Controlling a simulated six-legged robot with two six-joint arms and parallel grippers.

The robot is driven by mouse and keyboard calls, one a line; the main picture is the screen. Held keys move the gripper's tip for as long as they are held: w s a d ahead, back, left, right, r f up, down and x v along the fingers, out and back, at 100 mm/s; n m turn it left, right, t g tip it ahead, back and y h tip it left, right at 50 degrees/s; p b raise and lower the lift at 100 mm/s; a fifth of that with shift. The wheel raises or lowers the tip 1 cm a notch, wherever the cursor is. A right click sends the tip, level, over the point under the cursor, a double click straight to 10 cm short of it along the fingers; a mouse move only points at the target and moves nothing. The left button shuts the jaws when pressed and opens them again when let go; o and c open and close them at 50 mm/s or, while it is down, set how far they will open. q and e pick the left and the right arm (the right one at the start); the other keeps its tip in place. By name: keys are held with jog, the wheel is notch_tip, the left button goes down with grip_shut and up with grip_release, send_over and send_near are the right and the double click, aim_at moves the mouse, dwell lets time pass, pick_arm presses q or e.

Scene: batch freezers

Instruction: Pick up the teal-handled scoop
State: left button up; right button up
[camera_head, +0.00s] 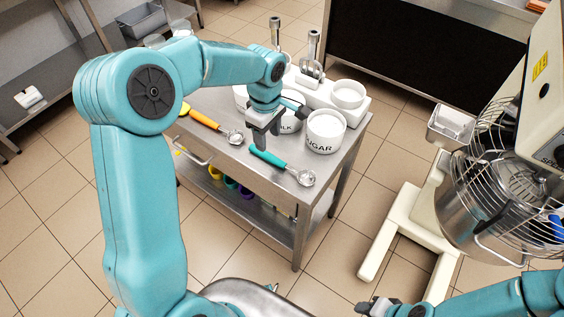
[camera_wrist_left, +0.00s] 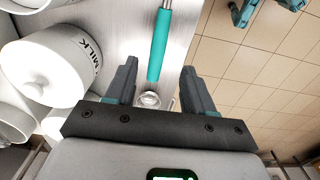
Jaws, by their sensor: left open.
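The teal-handled scoop (camera_head: 268,158) lies on the metal table near its front edge, its round metal bowl toward the right. My left gripper (camera_head: 259,144) is open just above and behind the handle end, pointing down. In the left wrist view the teal handle (camera_wrist_left: 158,48) runs down toward the gap between the two open fingers of my left gripper (camera_wrist_left: 159,70). Nothing is held, and the scoop's bowl is out of that view. My right gripper (camera_head: 376,307) is low at the bottom edge, away from the table; its jaw state is unclear.
An orange-handled scoop (camera_head: 207,122) lies to the left on the table. The sugar tub (camera_head: 325,132) stands close behind the teal scoop. The milk tub (camera_wrist_left: 52,66) is left of the fingers in the wrist view. A mixer (camera_head: 492,205) stands at the right.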

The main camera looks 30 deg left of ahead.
aim_at(271, 156)
pick_arm(q)
notch_tip(271, 156, down, 3)
jog(key=shift+s+r, duration=0.1)
jog(key=f, duration=0.3)
jog(key=f+p, duration=0.1)
jog(key=f, duration=0.1)
jog(key=shift+d+f, duration=0.15)
jog(key=shift+d, duration=0.1)
grip_shut()
